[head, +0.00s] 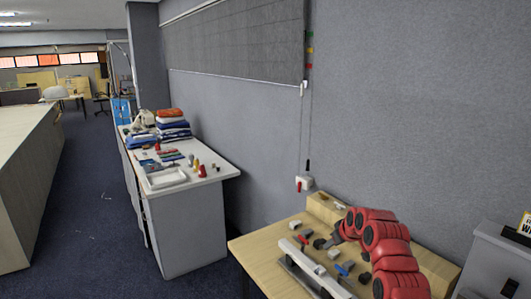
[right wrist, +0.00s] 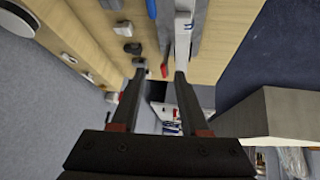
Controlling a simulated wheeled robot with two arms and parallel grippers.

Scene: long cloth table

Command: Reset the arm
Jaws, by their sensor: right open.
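My right arm (head: 385,240) is red and comes in from the lower right of the head view, bent over a wooden table (head: 262,246). Its dark gripper (head: 324,241) points left and down over the table. In the right wrist view the two fingers of the right gripper (right wrist: 159,76) are apart, with nothing held between them. Whether the fingertips touch anything on the table cannot be told. My left arm and gripper are not in view.
Small dark and grey blocks, a blue-handled item (head: 344,268) and a long metal rail (head: 308,270) lie on the wooden table. A white-topped table (head: 215,178) with folded cloths (head: 172,130) stands further left. A grey cabinet (head: 492,262) is at right. Carpet at left is clear.

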